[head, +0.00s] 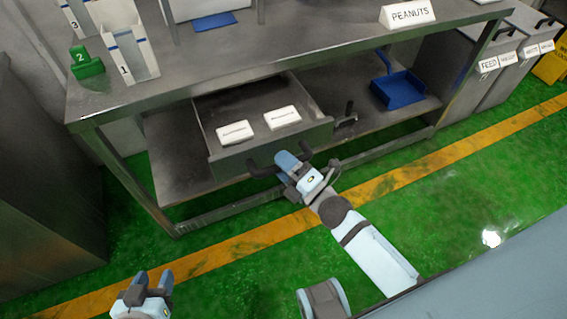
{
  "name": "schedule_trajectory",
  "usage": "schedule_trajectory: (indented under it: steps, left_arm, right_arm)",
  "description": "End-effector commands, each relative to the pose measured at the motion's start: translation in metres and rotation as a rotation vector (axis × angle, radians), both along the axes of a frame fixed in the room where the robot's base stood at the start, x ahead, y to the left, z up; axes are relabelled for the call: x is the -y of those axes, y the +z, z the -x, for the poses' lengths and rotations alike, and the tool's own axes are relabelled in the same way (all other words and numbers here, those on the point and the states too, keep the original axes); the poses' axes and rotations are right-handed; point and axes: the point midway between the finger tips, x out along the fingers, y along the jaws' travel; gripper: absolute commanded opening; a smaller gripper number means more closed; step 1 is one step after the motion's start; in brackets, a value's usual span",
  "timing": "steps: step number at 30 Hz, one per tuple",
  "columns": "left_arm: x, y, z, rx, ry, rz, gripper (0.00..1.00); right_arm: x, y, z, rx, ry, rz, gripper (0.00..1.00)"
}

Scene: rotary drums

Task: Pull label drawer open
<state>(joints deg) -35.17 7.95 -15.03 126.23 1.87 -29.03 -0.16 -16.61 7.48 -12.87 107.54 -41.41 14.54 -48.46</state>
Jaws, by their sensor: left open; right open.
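The label drawer (268,148) is a grey metal drawer under the steel table, and it stands out from its housing with its inside in view. Two white label blocks with dark print, a left one (235,132) and a right one (282,117), lie in it. Its dark bar handle (262,169) is on the front face. My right gripper (308,164) is open at the right end of the handle and partly hides it. I cannot tell whether its fingers touch the handle. My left gripper (151,281) is open and empty, low at the left, well away from the drawer.
The steel table (270,62) overhangs the drawer, with a PEANUTS sign (407,14) and a green block (87,63) on top. A blue dustpan (398,88) lies on the lower shelf. Grey bins (497,85) stand right. Green floor (440,215) in front is clear.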

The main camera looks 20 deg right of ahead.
Motion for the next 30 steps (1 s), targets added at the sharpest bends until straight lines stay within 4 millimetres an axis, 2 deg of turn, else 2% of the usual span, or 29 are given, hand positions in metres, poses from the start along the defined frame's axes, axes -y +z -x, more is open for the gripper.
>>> schedule_trajectory:
  steps: [5, 18, 24, 30]
  left_arm:
    - [0.0, 0.001, 0.0, 0.0, 0.0, 0.0, 0.48]
    - [-0.001, 0.001, 0.0, -0.002, 0.002, -0.003, 0.48]
    - [-0.002, 0.0, 0.0, -0.003, 0.002, -0.005, 0.48]
    - [-0.002, 0.0, 0.0, -0.003, 0.002, -0.005, 0.48]
  right_arm:
    - [0.008, -0.005, 0.018, -0.004, -0.001, 0.0, 0.48]
    - [0.047, -0.02, 0.103, -0.004, -0.002, -0.001, 0.48]
    - [0.056, -0.023, 0.12, -0.001, -0.001, 0.0, 0.48]
    - [0.057, -0.024, 0.123, -0.001, -0.001, 0.0, 0.48]
